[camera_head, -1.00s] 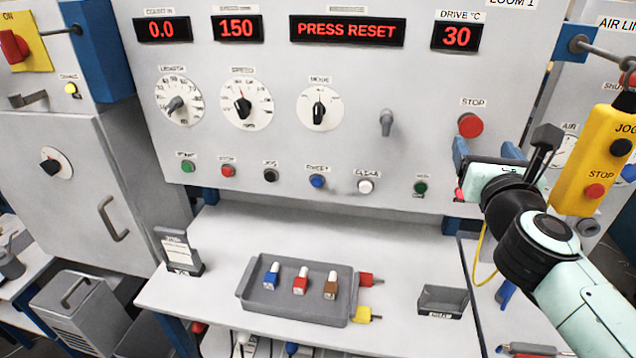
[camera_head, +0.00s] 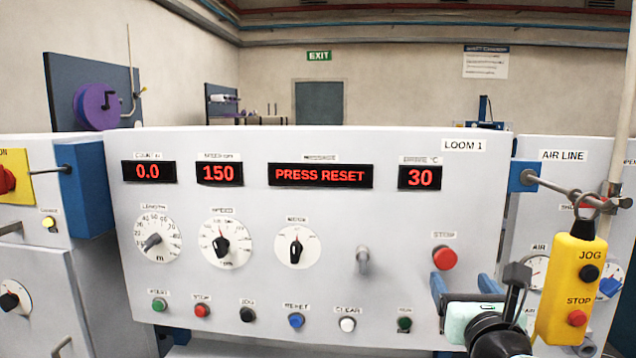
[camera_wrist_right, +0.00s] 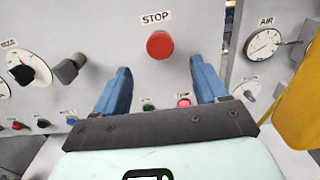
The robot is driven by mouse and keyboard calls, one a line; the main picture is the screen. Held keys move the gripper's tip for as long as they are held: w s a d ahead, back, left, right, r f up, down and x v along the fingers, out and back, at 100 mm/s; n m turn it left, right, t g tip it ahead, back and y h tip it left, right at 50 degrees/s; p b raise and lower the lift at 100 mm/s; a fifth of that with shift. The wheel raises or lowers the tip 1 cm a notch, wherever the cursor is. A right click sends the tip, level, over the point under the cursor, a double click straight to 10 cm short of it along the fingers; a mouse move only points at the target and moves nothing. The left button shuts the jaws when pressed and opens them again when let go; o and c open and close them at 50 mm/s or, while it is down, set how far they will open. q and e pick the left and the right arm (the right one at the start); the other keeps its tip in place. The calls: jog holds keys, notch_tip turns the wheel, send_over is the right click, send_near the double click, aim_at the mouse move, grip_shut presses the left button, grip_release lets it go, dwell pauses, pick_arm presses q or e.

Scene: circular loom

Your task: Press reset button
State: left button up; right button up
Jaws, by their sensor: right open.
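The blue reset button (camera_head: 296,321), labelled RESET, sits in the lower row of the loom panel (camera_head: 420,230), between the black JOG button (camera_head: 247,314) and the white CLEAR button (camera_head: 347,324). The message display (camera_head: 320,176) reads PRESS RESET. My right gripper (camera_head: 463,285) is open and empty, just below the red STOP button (camera_head: 444,258) and well to the right of the reset button. In the right wrist view its blue fingers (camera_wrist_right: 160,68) stand apart, with the STOP button (camera_wrist_right: 160,45) above and between them. My left gripper is not in view.
A yellow pendant (camera_head: 572,285) with JOG and STOP buttons hangs right of my right gripper. A grey lever (camera_head: 363,261) sticks out above the lower row. A green button (camera_head: 404,323) is near my gripper. Dials and displays fill the upper panel.

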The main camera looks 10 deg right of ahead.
dwell(0.4)
grip_shut()
dwell(1.6)
